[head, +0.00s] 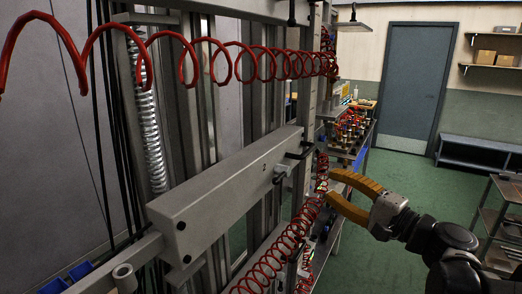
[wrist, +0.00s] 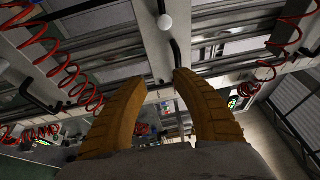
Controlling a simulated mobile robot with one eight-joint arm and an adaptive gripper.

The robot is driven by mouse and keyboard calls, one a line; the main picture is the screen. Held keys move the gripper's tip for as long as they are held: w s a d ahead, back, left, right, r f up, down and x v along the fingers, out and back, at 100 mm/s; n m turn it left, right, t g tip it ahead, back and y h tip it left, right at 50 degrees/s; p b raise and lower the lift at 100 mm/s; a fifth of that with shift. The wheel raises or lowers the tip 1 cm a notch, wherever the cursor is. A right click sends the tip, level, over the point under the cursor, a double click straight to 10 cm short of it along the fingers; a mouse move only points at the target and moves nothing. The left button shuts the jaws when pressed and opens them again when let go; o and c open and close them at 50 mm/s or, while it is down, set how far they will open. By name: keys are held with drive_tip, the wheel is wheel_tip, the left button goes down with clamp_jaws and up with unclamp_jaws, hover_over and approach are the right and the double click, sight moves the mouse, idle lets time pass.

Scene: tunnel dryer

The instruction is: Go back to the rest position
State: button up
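My gripper (head: 331,185) has two ridged yellow fingers and is at the right of centre in the head view. Its fingers point left toward the machine frame and a hanging red coiled hose (head: 270,268). In the wrist view my gripper (wrist: 160,79) shows its fingertips apart with nothing between them. I cannot tell how far the fingers are from the hose or frame.
A long grey box beam (head: 225,190) crosses the machine at left. Another red coil (head: 215,60) hangs across the top. A bench with fittings (head: 350,130) stands behind the gripper. A shelf cart (head: 500,225) is at right. Green floor (head: 395,175) is open toward the grey door (head: 415,85).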

drive_tip(key=s+a+f+n+g+h+b, duration=0.25)
drive_tip(key=s+a+f, duration=0.2)
drive_tip(key=f, duration=0.35)
drive_tip(key=s+a+f+n+g+h+b, duration=0.1)
drive_tip(key=s+a+f+n+g+b, duration=0.3)
drive_tip(key=f, duration=0.4)
drive_tip(key=s+d+f+n+g+h+b, duration=0.1)
drive_tip(key=s+d+f+n+h, duration=0.1)
drive_tip(key=s+f, duration=0.3)
drive_tip(key=s+d+f+n+g+h+b, duration=0.1)
drive_tip(key=s+d+f+n+h+b, duration=0.1)
drive_tip(key=s+d+f+n+h, duration=0.1)
wheel_tip(320, 180, down, 3)
drive_tip(key=shift+s+r+h, duration=0.2)
drive_tip(key=shift+s+h, duration=0.65)
drive_tip(key=shift+s, duration=0.4)
